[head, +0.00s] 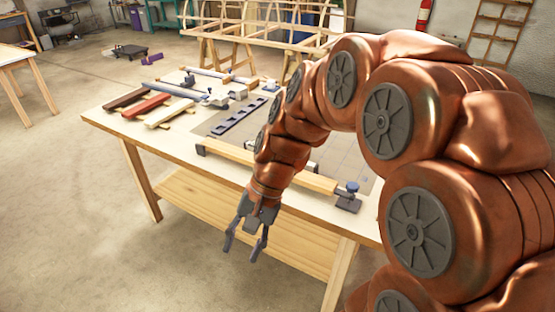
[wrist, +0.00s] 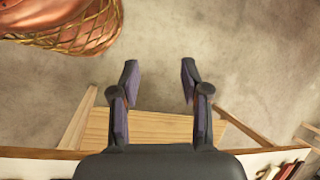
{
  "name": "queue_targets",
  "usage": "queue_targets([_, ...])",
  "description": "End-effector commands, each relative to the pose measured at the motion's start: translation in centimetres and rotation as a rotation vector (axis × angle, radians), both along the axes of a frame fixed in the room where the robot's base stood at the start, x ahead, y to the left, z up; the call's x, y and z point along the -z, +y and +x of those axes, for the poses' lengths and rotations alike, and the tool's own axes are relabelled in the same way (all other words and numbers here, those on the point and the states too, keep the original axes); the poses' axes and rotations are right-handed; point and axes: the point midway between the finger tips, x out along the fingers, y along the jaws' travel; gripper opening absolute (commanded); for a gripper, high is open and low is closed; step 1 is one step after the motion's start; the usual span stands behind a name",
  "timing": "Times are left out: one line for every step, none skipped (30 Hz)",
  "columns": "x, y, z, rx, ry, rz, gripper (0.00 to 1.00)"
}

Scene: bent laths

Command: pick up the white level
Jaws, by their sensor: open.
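My gripper (head: 243,247) is open and empty, pointing down in front of the workbench (head: 108,116), outside its near edge. In the wrist view, the two fingers of my gripper (wrist: 159,76) are spread apart with only floor and a wooden shelf below them. A short whitish bar (head: 312,167) lies on the bench just right of my arm. It may be the white level, but my arm hides part of it and I cannot tell for sure. The wrist view does not show it.
A long wooden bar clamp (head: 318,184) lies along the bench's near edge. Red (head: 146,107), dark and cream laths lie at the left, with more clamps behind. A lower shelf (head: 215,205) spans the bench legs.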

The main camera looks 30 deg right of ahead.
Motion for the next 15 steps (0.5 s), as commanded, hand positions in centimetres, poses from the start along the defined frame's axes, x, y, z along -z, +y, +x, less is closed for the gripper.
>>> queue_targets([0.1,-0.4,1.8,0.071,0.011,0.036,0.46])
queue_targets([0.2,-0.6,2.8,0.113,0.020,0.059,0.46])
queue_targets([0.3,-0.9,4.1,0.168,0.031,0.090,0.46])
queue_targets([0.3,-1.2,5.0,0.211,0.038,0.112,0.46])
queue_targets([0.3,-1.5,6.0,0.253,0.044,0.135,0.46])
queue_targets([0.4,-2.1,7.4,0.311,0.054,0.166,0.46])
queue_targets([0.4,-2.6,8.4,0.352,0.059,0.187,0.46])
queue_targets([0.4,-3.1,9.4,0.396,0.066,0.211,0.46])
queue_targets([0.6,-3.9,10.7,0.454,0.079,0.243,0.46])
queue_targets([0.8,-4.5,11.6,0.495,0.087,0.264,0.46])
queue_targets([0.9,-5.2,12.6,0.540,0.093,0.288,0.46])
queue_targets([1.0,-6.3,13.8,0.597,0.101,0.320,0.46])
queue_targets([1.2,-7.1,14.8,0.642,0.110,0.343,0.46])
queue_targets([1.3,-8.0,15.7,0.685,0.116,0.367,0.46])
queue_targets([1.5,-9.2,16.8,0.745,0.127,0.400,0.46])
